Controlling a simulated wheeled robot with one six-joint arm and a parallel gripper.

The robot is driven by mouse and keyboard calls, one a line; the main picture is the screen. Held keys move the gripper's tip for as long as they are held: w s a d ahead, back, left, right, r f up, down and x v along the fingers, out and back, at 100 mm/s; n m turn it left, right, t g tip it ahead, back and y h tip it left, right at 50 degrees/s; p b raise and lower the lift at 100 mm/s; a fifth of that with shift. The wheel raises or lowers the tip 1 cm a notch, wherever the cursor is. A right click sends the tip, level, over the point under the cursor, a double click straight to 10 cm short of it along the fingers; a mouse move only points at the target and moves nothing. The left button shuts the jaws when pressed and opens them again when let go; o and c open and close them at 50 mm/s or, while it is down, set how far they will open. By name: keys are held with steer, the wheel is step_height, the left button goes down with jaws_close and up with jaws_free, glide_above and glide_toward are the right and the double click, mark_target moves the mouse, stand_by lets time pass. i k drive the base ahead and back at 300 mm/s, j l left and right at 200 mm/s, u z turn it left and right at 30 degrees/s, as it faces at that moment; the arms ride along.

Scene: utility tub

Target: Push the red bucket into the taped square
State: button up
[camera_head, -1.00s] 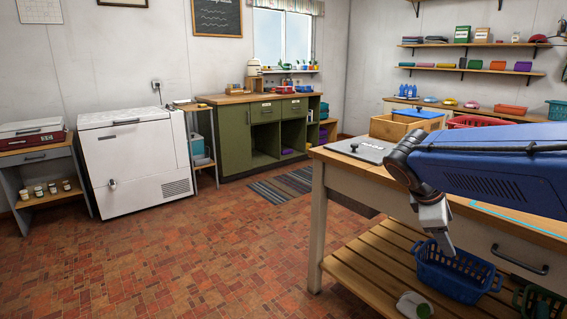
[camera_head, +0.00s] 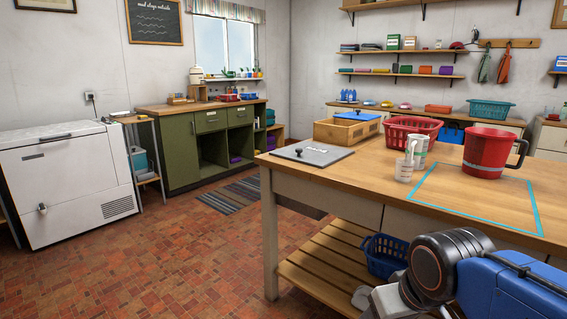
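The red bucket (camera_head: 487,150), with a dark handle on its right, stands upright on the wooden workbench (camera_head: 350,180). The taped square (camera_head: 540,210) is a light-blue outline on the bench top. The bucket's base covers part of the square's far edge; how much of it lies inside is hard to tell. My gripper (camera_head: 383,303) is low at the bottom of the view, in front of the bench and well apart from the bucket. Its fingertips are partly out of frame, so I cannot see whether it is open.
A red basket (camera_head: 409,133), a wooden crate (camera_head: 346,132) and a grey board (camera_head: 311,155) are on the bench. A blue basket (camera_head: 384,257) sits on the lower shelf. Floor at left is clear.

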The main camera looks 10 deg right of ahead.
mark_target(487, 151)
steer(key=z, duration=1.35)
